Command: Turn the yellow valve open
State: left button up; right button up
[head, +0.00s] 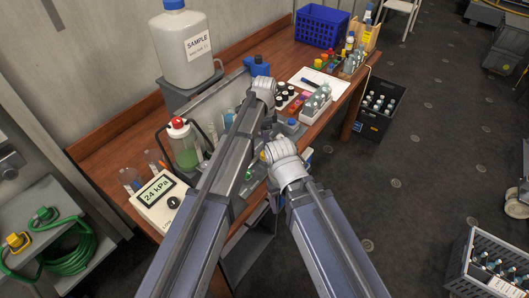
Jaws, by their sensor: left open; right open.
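A yellow valve (17,241) sits on the grey unit at the lower left of the head view, close to the picture's left edge. A green valve (44,214) stands beside it, and a green hose is coiled below. My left gripper (268,118) is over the workbench, well to the right of the valve, pointing down and mostly hidden by its wrist. My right gripper (277,201) is lower in the picture, near the bench's front edge, and is largely hidden behind its own arm. Both are open; I see nothing held. Neither is near the yellow valve.
The wooden bench (105,150) holds a large sample jug (186,50), a pressure gauge box (158,202), a green-filled bottle (184,147) and several small vials. A blue crate (321,25) stands at the back. Black and grey crates stand on the floor, which is open at right.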

aim_at(264, 153)
pick_arm(q)
jog(key=shift+f+b, duration=3.7)
jog(key=shift+f, duration=0.2)
grip_shut()
